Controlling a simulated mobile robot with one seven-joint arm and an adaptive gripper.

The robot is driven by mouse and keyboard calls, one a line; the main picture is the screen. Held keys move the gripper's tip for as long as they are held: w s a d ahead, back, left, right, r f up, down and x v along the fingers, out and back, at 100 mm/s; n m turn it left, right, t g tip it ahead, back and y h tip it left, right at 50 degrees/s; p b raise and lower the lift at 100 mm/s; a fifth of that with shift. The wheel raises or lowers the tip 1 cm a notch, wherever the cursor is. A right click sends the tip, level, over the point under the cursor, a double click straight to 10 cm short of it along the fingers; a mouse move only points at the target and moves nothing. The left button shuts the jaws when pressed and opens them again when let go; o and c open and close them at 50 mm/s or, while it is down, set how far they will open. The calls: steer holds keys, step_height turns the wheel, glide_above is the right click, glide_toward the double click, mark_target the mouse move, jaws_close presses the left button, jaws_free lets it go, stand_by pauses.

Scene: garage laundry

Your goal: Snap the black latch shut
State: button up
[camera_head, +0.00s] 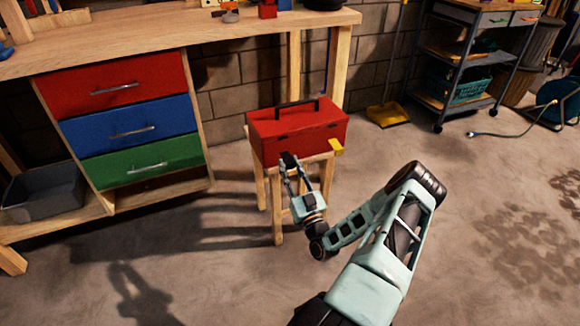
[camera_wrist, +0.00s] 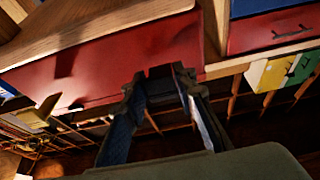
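A red toolbox (camera_head: 303,135) with a black handle (camera_head: 297,104) on its lid stands on a small wooden stool (camera_head: 277,222). A small dark latch (camera_head: 282,137) shows on the left of its front, and a second dark mark (camera_head: 333,125) on the right. My gripper (camera_head: 288,158) is at the box's front, just below the left latch. In the wrist view the red front (camera_wrist: 100,68) appears upside down, with my gripper (camera_wrist: 158,80) before it. A dark patch lies between the fingertips; I cannot tell whether they touch or hold the latch.
A yellow piece (camera_head: 336,147) sticks out at the box's right front corner. A workbench (camera_head: 160,38) with red, blue and green drawers stands at left and behind. A grey bin (camera_head: 45,190) is at far left. The floor at right is mostly clear.

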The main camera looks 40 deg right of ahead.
jaws_close()
steer(key=shift+r, duration=0.15)
